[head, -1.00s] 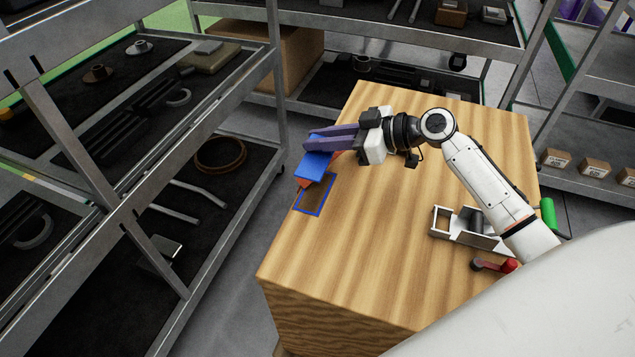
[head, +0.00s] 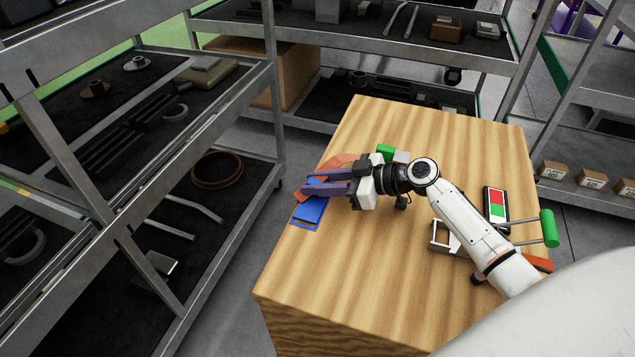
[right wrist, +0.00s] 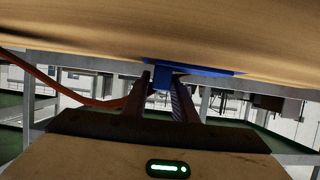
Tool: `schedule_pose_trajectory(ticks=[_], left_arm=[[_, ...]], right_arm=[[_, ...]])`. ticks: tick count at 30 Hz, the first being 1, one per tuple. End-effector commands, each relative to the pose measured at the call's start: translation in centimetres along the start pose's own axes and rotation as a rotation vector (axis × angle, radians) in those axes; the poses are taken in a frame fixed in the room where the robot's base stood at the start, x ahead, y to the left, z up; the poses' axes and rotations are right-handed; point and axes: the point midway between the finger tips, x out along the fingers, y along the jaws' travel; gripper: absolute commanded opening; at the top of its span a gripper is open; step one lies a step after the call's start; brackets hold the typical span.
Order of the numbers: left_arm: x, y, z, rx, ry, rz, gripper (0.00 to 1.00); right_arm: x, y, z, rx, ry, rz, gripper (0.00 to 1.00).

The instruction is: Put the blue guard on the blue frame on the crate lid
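The blue guard (head: 308,212) lies low over the blue frame (head: 303,228) at the left edge of the wooden crate lid (head: 390,270). It covers most of the frame; only the near edge of the outline shows clearly. My right gripper (head: 308,188) has its purple fingers on either side of a raised blue part of the guard. In the right wrist view, that blue part (right wrist: 162,78) fills the gap between the fingertips, close to the lid surface. Whether the guard rests fully on the lid is hard to tell. My left gripper is not in view.
A red-orange strip (head: 342,160) shows behind and beside the fingers. Shelving (head: 215,130) stands left. The lid's near part is clear.

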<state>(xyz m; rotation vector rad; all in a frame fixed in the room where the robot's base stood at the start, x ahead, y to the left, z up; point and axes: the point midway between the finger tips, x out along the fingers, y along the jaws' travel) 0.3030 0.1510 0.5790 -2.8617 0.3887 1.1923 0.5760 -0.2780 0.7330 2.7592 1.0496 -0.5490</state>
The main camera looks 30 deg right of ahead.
Motion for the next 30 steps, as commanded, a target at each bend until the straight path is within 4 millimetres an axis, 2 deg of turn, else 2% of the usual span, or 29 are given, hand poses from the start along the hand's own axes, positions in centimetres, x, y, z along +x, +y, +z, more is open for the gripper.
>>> schedule_pose_trajectory(ticks=[11, 14, 17, 24, 30], left_arm=[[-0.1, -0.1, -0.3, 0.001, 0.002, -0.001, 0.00], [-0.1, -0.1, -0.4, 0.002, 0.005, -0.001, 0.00], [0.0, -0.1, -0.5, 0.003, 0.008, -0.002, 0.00], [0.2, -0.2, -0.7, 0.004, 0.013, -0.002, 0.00], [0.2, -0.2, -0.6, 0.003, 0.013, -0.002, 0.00]], right_arm=[[-0.1, 0.0, -0.2, 0.000, 0.000, 0.000, 0.36], [-0.8, 0.1, 0.0, 0.001, -0.001, 0.001, 0.36], [-2.4, 0.0, 0.1, 0.000, -0.003, 0.001, 0.36], [-7.6, 0.0, 0.1, -0.001, -0.004, 0.001, 0.36], [-10.8, 0.0, 0.0, 0.001, -0.001, 0.000, 0.36]])
